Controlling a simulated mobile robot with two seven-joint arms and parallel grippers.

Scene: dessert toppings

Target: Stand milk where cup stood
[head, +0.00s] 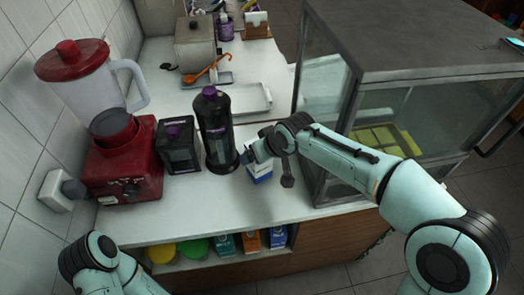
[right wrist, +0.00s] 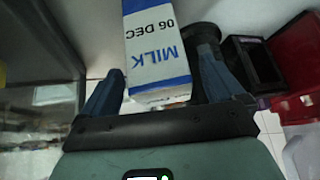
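A white and blue milk carton (head: 260,173) stands on the counter, partly hidden under my right gripper (head: 272,165). In the right wrist view the carton (right wrist: 157,45) shows "MILK" and "06 DEC" upside down, its near end between the fingers of my right gripper (right wrist: 160,78). The fingers are spread on either side of it, with narrow gaps visible; contact is not clear. No cup that I can make out stands on the counter. My left gripper is out of the head view; only part of my left arm shows at lower left.
A tall black bottle (head: 215,130) stands just left of the carton, beside a black box (head: 179,147) and a red blender (head: 120,150). A glass case (head: 400,115) borders the right. A tray (head: 248,99) lies behind. The front counter (head: 190,215) is clear.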

